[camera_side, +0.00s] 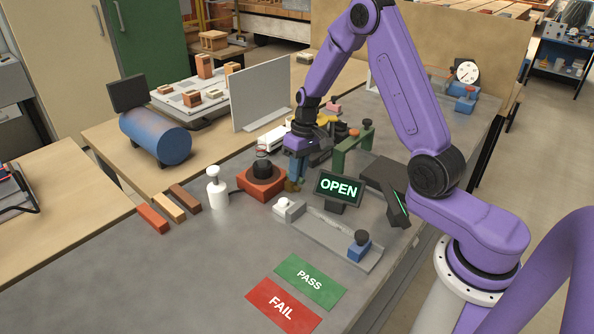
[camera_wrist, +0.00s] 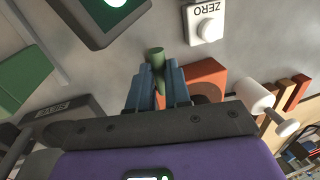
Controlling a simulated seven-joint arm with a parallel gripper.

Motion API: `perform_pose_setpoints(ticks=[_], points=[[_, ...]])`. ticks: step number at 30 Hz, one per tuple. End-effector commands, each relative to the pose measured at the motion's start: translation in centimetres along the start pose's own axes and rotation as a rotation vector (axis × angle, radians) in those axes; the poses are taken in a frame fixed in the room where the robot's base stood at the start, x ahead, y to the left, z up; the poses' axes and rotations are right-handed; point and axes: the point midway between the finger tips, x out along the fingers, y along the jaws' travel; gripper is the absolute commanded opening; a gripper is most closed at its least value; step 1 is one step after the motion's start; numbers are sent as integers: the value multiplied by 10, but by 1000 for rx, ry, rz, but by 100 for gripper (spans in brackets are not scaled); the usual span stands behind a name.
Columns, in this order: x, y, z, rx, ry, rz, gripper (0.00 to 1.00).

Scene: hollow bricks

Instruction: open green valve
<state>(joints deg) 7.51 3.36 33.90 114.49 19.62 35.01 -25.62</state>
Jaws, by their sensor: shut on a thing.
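My gripper (camera_side: 294,178) points down in the middle of the table, left of a black display (camera_side: 338,187) that reads OPEN in green letters. In the wrist view, the two blue fingers of my gripper (camera_wrist: 158,85) are closed around a dull green rounded handle (camera_wrist: 156,54), which seems to be the green valve's. Its tip sticks out past the fingers. In the side view only a small olive part (camera_side: 291,186) shows below the fingers. The valve's body is hidden behind my gripper, and how far the handle is turned cannot be told.
A red-brown block with a black knob (camera_side: 262,180) stands close left of my gripper, with a white bottle-like piece (camera_side: 216,188) beyond. A white ZERO button (camera_wrist: 207,24) is near the fingers. A green bracket (camera_side: 352,147) stands to the right.

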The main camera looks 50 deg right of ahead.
Motion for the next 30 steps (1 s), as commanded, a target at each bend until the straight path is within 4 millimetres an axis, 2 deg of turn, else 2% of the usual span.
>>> perform_pose_setpoints(ticks=[19, 20, 21, 22, 30], points=[[0, 1, 0, -48, -10, 0, 0], [0, 1, 0, -48, -10, 0, 28], [0, 1, 0, -47, -10, 0, 41], [0, 1, 0, -47, -10, 0, 43], [-1, 1, 0, -45, -9, 0, 43]])
